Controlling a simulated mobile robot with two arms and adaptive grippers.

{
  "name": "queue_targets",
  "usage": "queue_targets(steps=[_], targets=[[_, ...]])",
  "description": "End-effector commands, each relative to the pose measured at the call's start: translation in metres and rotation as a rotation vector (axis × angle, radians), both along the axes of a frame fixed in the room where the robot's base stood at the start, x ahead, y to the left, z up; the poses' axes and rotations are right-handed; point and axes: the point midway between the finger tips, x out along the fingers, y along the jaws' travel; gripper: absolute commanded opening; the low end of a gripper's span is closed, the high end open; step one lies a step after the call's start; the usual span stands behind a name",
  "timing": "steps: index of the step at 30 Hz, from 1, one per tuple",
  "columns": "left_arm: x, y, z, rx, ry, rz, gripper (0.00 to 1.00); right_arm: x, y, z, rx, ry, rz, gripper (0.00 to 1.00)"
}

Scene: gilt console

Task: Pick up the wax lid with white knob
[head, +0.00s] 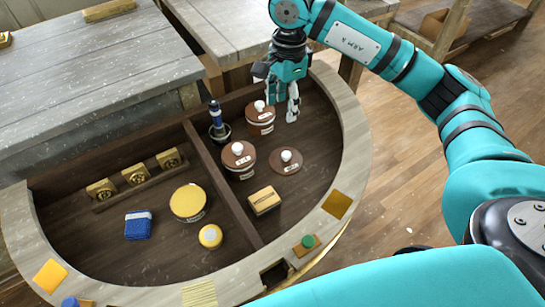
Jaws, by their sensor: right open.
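A round brown lid with a white knob (276,165) lies flat on the dark floor of the console's right compartment. Two brown jars stand near it, each topped with a similar white-knobbed lid: one jar (239,173) left of the loose lid, the other jar (261,125) behind it. My right gripper (280,104) points down over the back right of that compartment, close to the rear jar, and is open. Nothing shows between its fingers. It is behind the loose lid in the picture and apart from it. My left gripper is out of view.
A wooden divider (222,183) splits the curved console (352,140). A yellow-tan block (264,200) and a blue-topped tool in a dark cup (218,128) flank the jars. The left compartment holds a yellow round tin (188,202), a blue block (138,226) and a small yellow pot (210,237).

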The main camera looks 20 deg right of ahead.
Motion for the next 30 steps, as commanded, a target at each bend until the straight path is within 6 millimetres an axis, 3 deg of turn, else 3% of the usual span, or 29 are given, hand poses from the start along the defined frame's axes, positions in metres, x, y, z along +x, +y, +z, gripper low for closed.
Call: queue_targets(steps=[5,18,26,30], targets=[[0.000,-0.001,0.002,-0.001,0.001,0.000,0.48,-0.002,-0.010,-0.017,-0.043,0.008,-0.008,0.53],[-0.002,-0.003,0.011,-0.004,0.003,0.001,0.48,-0.003,-0.008,-0.107,-0.038,0.008,-0.007,0.53],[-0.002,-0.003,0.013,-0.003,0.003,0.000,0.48,-0.003,-0.009,-0.126,-0.036,0.006,-0.007,0.53],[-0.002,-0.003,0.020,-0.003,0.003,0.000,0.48,-0.007,-0.011,-0.145,-0.037,0.009,-0.007,0.53]])
